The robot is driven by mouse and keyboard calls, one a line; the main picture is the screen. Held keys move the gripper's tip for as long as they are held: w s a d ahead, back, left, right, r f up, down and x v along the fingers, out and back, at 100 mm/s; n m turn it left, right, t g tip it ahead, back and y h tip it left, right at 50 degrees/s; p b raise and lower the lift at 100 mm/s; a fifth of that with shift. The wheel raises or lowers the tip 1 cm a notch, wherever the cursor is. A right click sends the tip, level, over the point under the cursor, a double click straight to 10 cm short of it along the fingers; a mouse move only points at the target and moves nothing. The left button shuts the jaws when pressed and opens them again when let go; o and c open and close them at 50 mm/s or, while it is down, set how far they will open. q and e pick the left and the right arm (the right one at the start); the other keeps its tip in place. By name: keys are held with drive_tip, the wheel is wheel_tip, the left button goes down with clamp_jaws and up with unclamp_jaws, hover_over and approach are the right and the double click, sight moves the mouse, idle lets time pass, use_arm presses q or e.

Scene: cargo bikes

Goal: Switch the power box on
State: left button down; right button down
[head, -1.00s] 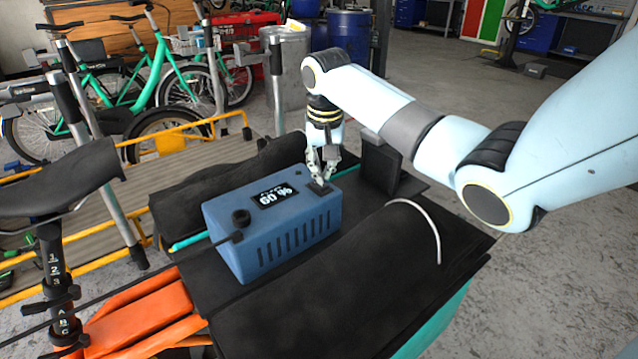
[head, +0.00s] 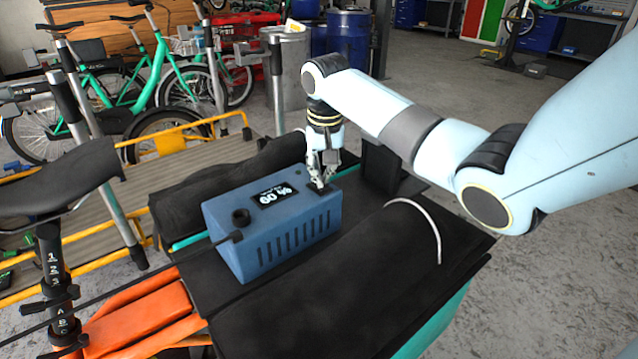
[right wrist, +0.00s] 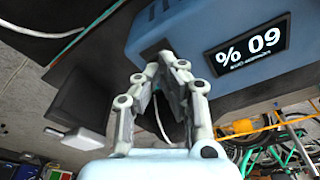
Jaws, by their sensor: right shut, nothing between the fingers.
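The display also shows upside down in the right wrist view (right wrist: 248,46). A black switch patch (head: 316,188) is at the box's right end. My right gripper (head: 322,184) points down, shut and empty, with its fingertips at that patch and partly covering it. In the right wrist view my fingertips (right wrist: 168,62) meet the box's edge. I cannot tell whether they press the switch. My left gripper is not in view.
A dark upright block (head: 381,166) stands right of my gripper. A black saddle (head: 65,180) is at the left. Parked bikes fill the back left.

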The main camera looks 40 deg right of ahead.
drive_tip(key=shift+f, duration=0.55)
drive_tip(key=shift+r, duration=0.1)
wheel_tip(320, 180, up, 7)
drive_tip(key=p, duration=0.8)
idle(0.4)
idle(0.3)
